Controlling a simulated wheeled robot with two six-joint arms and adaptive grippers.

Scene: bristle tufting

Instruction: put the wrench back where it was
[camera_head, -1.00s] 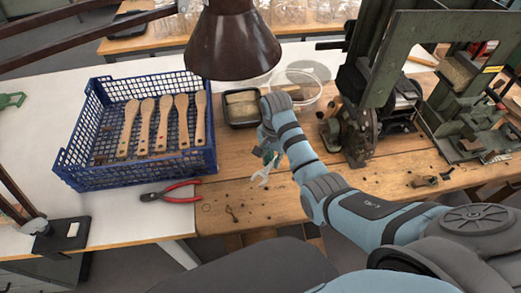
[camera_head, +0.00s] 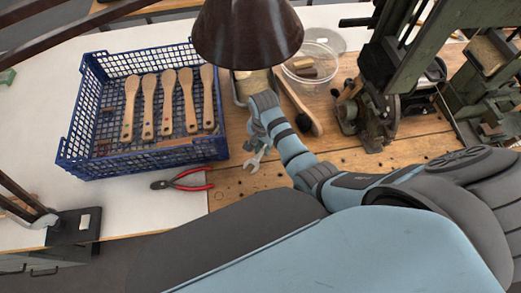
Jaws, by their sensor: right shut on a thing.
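A small silver wrench (camera_head: 255,161) hangs from my right gripper (camera_head: 259,141), its open-jawed end pointing down and left. The gripper is shut on it, and the fingers hide its upper part. The wrench is over the wooden bench top (camera_head: 240,185), to the right of the red-handled pliers; I cannot tell whether it touches the wood. My left gripper is not in view.
A blue crate (camera_head: 75,160) with several wooden brush handles stands left. Red-handled pliers (camera_head: 185,180) lie in front of it. A brown lamp shade (camera_head: 245,35) hangs above. A clear bowl (camera_head: 318,68) and green machine (camera_head: 385,110) are behind and right.

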